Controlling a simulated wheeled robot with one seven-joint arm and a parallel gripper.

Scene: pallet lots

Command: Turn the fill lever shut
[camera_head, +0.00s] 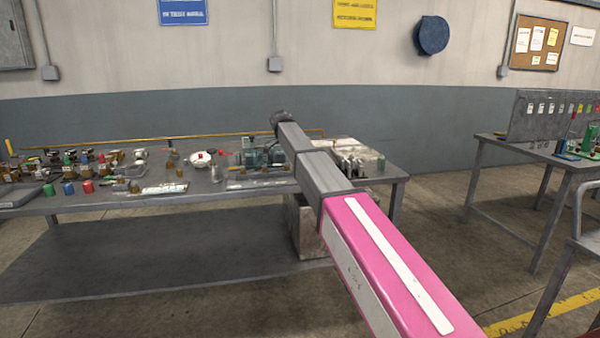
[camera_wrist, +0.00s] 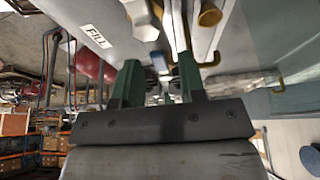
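In the wrist view a white label reading FILL (camera_wrist: 95,36) sits on a pale grey surface, up and left of my gripper (camera_wrist: 160,82). My gripper's two green fingers stand apart with a visible gap between them, and I see nothing clamped there. Just beyond the fingertips are a whitish faceted fitting (camera_wrist: 144,26) and a yellow-brown round part (camera_wrist: 210,14). I cannot tell which of these parts is the fill lever, nor its angle. In the head view my arm reaches over the workbench (camera_head: 130,201), and its end hides the gripper and the lever.
The bench holds many small fittings, a white bowl (camera_head: 203,158) and a green-grey machine (camera_head: 262,152). A brass pipe (camera_head: 130,143) runs along its back. A second table with a grey panel (camera_head: 530,115) stands at the right. Open floor lies between them.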

